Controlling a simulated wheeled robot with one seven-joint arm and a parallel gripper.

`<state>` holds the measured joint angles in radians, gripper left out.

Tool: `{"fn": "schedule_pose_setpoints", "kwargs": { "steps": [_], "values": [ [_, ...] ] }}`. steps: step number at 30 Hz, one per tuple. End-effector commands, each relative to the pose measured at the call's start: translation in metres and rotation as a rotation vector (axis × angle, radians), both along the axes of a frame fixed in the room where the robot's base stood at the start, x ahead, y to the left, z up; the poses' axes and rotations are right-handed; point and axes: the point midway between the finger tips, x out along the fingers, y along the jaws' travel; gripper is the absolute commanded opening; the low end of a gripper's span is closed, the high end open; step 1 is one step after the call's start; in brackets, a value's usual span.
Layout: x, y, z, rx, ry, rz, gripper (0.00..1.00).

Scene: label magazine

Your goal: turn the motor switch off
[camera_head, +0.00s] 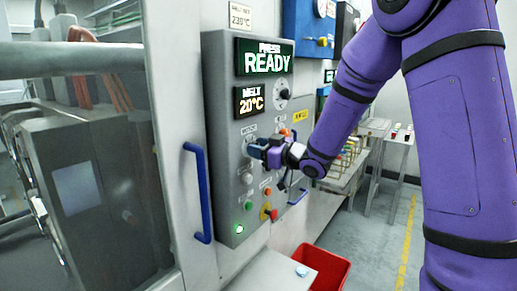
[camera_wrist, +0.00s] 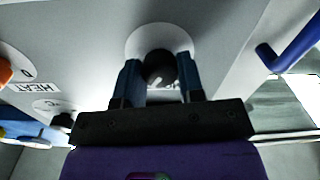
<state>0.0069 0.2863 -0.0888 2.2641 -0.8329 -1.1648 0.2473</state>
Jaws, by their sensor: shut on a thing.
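The motor switch (camera_wrist: 160,68) is a black round knob on a white disc, seen at the top middle of the wrist view. My gripper (camera_wrist: 159,76) has one blue finger on each side of the knob and is shut on it. In the head view my gripper (camera_head: 260,150) reaches the grey control panel (camera_head: 218,110) just under the MOTOR label (camera_head: 249,129). There my fingers hide the knob. The label behind the knob in the wrist view is mostly covered, so the switch's setting cannot be read.
The panel's display (camera_head: 265,58) reads PRESS READY, and the lower one (camera_head: 250,100) MELT 20°C. A red-and-yellow button (camera_head: 268,212) and a lit green button (camera_head: 249,206) sit below my gripper. A blue handle (camera_head: 199,195) stands out at left. A red bin (camera_head: 322,268) is below.

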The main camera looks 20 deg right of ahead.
Motion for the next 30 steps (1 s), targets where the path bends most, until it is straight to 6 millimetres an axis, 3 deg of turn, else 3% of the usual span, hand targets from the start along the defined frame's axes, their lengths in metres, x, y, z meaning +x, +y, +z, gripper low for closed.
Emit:
{"fn": "schedule_pose_setpoints", "kwargs": {
  "steps": [11,30],
  "values": [
    [-0.0001,0.0000,-0.0002,-0.126,-0.090,0.001,0.12],
    [-0.0005,0.0005,-0.0003,-0.606,-0.439,0.001,0.12]
  ]
}}
